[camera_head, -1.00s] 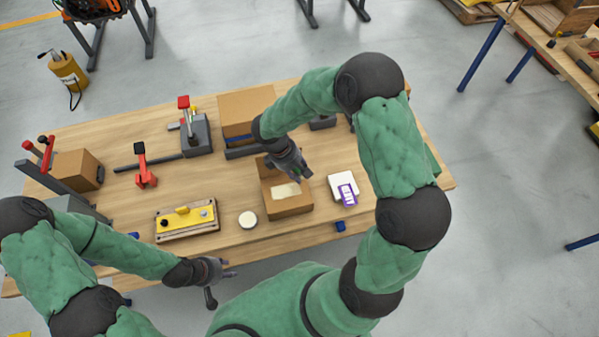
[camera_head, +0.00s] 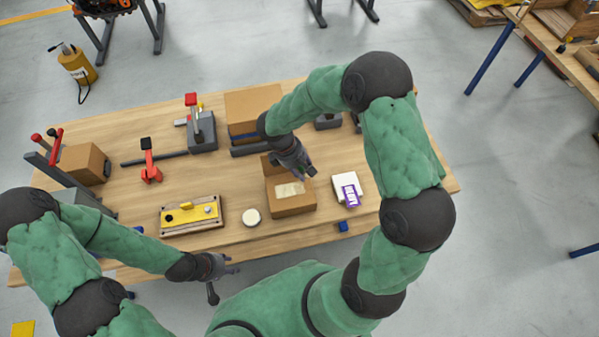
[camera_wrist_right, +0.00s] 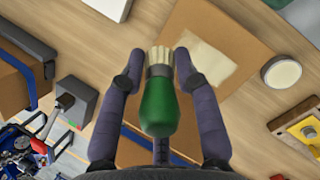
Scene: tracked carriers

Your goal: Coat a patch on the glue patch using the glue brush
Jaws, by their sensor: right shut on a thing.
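The glue brush (camera_wrist_right: 158,100) has a green handle, a dark collar and pale bristles. My right gripper (camera_wrist_right: 158,60) is shut on it, with a finger on each side, in the right wrist view. The pale, uneven glue patch (camera_head: 289,188) lies on the brown cardboard box. In the wrist view the glue patch (camera_wrist_right: 208,68) is right of the bristles; I cannot tell whether they touch the cardboard. In the head view my right gripper (camera_head: 305,170) is over the back right of the box, and the brush is hidden. My left gripper (camera_head: 226,277) is empty and open at the table's front edge.
The cardboard box (camera_head: 293,208) stands near the table's front. Left of it are a round white disc (camera_head: 251,217) and a yellow-topped fixture (camera_head: 193,215). Right are a white block with a purple label (camera_head: 350,194) and a small blue block (camera_head: 343,226). Clamps stand further back left.

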